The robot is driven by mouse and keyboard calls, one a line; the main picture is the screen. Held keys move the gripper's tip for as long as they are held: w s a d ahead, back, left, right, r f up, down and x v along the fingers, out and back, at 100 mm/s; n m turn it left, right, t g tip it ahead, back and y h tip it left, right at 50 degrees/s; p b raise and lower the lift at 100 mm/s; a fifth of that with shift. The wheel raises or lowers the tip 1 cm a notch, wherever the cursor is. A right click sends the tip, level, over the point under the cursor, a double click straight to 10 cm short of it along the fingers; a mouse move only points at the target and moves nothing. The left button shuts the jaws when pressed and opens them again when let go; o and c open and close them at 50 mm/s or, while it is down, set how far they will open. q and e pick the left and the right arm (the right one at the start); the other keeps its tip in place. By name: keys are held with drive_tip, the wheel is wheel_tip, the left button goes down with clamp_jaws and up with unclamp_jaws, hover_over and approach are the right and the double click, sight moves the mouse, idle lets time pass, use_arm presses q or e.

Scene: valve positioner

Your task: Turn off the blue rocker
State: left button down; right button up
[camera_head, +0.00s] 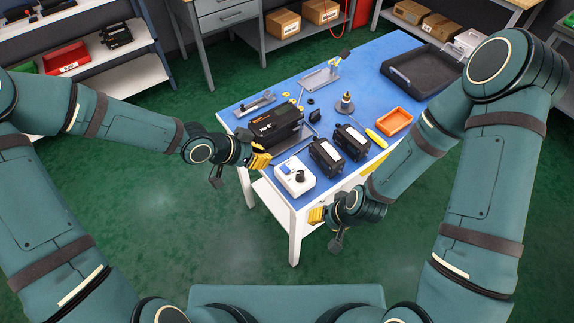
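The blue rocker (286,169) is a small blue patch on top of a white box (294,186), which also carries a black knob (299,176). The box stands at the near edge of the blue table. The rocker's tilt is too small to tell. My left gripper (260,160), with yellow fingertips, is just left of the white box, near the table edge and apart from the rocker. My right gripper (316,214), also yellow-tipped, is in front of the table edge, below and right of the box. How far either gripper is open is unclear.
A large black device (275,128) stands behind the box, and two smaller black units (326,155) (352,140) stand to its right. An orange tray (394,122), a yellow-handled tool (376,138) and a black tray (422,72) lie farther right on the table.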

use_arm(q)
drive_tip(key=b, duration=0.5)
hover_over(287, 176)
drive_tip(key=f, duration=0.7)
drive_tip(key=shift+w+f, duration=0.2)
drive_tip(key=shift+f, duration=0.1)
drive_tip(key=shift+s+f+b, duration=0.2)
drive_tip(key=shift+f+b, duration=0.1)
drive_tip(key=shift+f, duration=1.4)
use_arm(e)
wheel_tip(287, 176, down, 6)
drive_tip(key=shift+s+a, duration=0.15)
drive_tip(key=shift+s, duration=0.3)
drive_tip(key=shift+f, duration=0.1)
